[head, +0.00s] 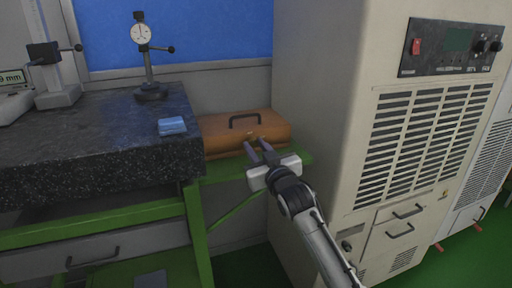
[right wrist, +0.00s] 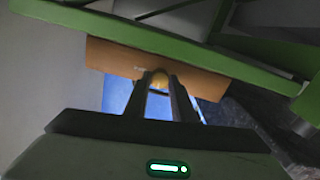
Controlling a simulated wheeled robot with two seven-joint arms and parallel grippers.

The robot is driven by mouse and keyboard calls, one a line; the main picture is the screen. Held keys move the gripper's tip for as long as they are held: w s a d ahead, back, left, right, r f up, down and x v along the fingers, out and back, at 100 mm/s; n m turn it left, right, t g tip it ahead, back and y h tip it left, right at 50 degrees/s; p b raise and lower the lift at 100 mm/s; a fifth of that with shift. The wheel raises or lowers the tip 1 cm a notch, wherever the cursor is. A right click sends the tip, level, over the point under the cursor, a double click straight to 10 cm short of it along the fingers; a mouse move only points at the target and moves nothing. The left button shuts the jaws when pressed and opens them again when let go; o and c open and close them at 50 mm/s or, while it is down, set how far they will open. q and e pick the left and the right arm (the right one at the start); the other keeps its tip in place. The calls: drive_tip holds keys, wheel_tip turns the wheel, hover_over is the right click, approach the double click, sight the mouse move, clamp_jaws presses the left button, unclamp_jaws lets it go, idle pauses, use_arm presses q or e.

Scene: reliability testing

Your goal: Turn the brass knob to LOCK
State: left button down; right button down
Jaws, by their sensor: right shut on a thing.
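An orange-brown case (head: 220,133) with a dark top handle (head: 245,119) sits on a green shelf beside the granite table. In the right wrist view the case (right wrist: 105,55) appears upside down, and the yellow brass knob (right wrist: 159,83) shows at its front between my fingertips. My right gripper (head: 257,147) reaches to the front of the case. In the wrist view my right gripper (right wrist: 160,84) is shut on the knob, with a finger on each side. A small mark beside the knob is too blurred to read, and the knob's setting cannot be told. My left gripper is out of view.
A dark granite table (head: 90,140) stands left, with a blue cloth (head: 172,126) near its edge and a dial gauge stand (head: 148,60). A tall beige cabinet (head: 315,90) stands close on the right. The green shelf edge (head: 225,172) runs under the case.

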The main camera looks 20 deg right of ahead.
drive_tip(key=m+p, duration=0.2)
drive_tip(key=m, duration=0.1)
drive_tip(key=shift+r+m, duration=0.1)
drive_tip(key=shift+m, duration=0.2)
drive_tip(key=m+p, duration=0.3)
drive_tip(key=m, duration=0.3)
drive_tip(key=shift+m+p, duration=0.3)
drive_tip(key=shift+p, duration=0.05)
drive_tip(key=m+p, duration=0.1)
drive_tip(key=m, duration=0.2)
drive_tip(key=shift+a, duration=0.1)
drive_tip(key=shift+m, duration=2)
drive_tip(key=c, duration=1.5)
unclamp_jaws()
